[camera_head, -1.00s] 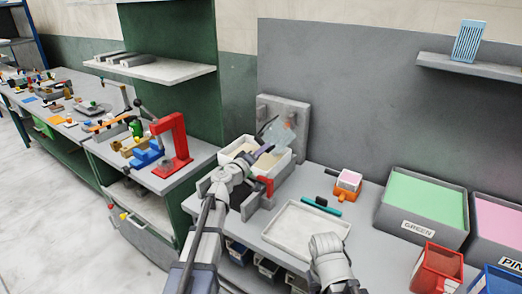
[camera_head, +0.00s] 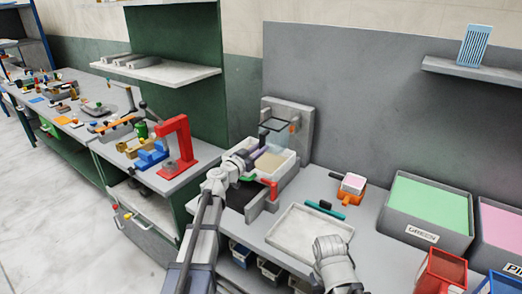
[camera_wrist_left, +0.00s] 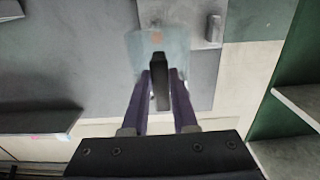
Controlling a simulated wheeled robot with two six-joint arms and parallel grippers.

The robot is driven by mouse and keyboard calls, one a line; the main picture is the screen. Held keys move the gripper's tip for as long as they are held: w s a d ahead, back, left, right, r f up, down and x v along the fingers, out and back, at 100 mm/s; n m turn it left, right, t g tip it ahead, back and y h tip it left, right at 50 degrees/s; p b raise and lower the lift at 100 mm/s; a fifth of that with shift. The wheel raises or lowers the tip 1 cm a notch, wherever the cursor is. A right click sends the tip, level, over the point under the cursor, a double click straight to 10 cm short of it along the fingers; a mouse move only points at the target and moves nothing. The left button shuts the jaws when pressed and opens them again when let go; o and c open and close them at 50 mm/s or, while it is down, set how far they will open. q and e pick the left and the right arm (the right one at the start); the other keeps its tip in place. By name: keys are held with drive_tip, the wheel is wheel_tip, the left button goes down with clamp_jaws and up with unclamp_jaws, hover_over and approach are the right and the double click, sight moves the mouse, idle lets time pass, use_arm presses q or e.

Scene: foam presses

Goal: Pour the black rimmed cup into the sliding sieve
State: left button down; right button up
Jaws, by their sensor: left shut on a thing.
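My left gripper (camera_head: 262,151) is shut on the clear cup with a black rim (camera_head: 279,138). In the head view the cup is above the sieve, rim upward and roughly upright. In the left wrist view, the purple fingers (camera_wrist_left: 160,82) close on its dark handle (camera_wrist_left: 160,70), with the see-through cup body (camera_wrist_left: 141,46) beyond. The cup's contents are unclear. The sliding sieve (camera_head: 288,169) is a white-walled box with a beige bed, partly hidden by my left arm.
A grey upright block (camera_head: 306,120) stands behind the sieve, and a red handle (camera_head: 270,187) is at its front. An empty white tray (camera_head: 310,237), a teal-handled tool (camera_head: 325,210) and an orange holder (camera_head: 350,188) lie to the right. A red press (camera_head: 178,150) stands left.

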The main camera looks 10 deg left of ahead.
wheel_tip(320, 180, up, 3)
drive_tip(key=p, duration=0.3)
idle(0.4)
